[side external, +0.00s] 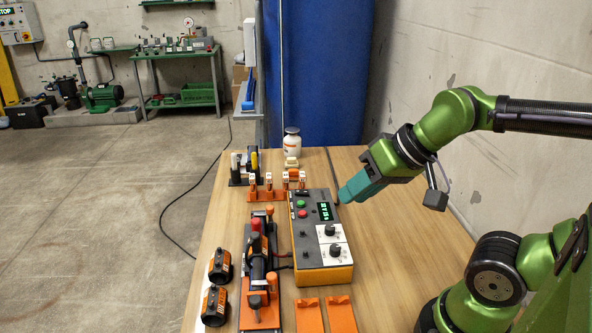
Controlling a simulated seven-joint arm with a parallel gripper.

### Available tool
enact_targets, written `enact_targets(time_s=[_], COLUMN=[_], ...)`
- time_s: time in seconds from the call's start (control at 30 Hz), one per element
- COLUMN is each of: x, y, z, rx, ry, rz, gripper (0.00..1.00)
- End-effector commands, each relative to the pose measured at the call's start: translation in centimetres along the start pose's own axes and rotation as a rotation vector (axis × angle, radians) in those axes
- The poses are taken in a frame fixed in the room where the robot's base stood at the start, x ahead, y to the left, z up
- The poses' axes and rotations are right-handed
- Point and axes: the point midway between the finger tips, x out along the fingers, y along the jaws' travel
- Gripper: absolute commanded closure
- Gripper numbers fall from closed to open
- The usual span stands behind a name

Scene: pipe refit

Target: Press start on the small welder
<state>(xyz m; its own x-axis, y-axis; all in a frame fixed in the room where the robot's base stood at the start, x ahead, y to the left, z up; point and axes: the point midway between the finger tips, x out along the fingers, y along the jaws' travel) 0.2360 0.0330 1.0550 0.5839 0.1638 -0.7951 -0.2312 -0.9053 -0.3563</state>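The small welder's control box (305,262) lies on the wooden bench, grey on top with an orange-yellow base. Its top carries a green button (302,204), a red button (302,213), a lit display (324,211) and black knobs. My gripper (343,196) comes in from the right with teal fingers angled down to the left. Its tips are near the box's far right corner, beside the display, apart from both buttons. I cannot tell whether the tips touch anything. The fingers look like one block from this side, so their opening is hidden.
A black and orange clamp fixture (257,262) stands left of the box. Two black-orange couplings (215,305) lie at the left edge, and orange plates (340,312) in front. An orange rack (267,194) and a white bottle (292,143) stand behind. The bench right of the box is clear.

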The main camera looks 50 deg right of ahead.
Motion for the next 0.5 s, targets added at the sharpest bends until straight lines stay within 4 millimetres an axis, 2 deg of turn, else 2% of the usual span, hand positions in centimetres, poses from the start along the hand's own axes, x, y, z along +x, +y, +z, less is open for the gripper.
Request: enact_targets(time_s=[0.03, 0.13, 0.17, 0.5], x=[0.0, 0.0, 0.0, 0.0], y=[0.0, 0.0, 0.0, 0.0], z=[0.0, 0.0, 0.0, 0.0], rx=[0.0, 0.0, 0.0, 0.0], ry=[0.0, 0.0, 0.0, 0.0], rz=[0.0, 0.0, 0.0, 0.0], gripper=[0.82, 0.98, 1.0, 1.0])
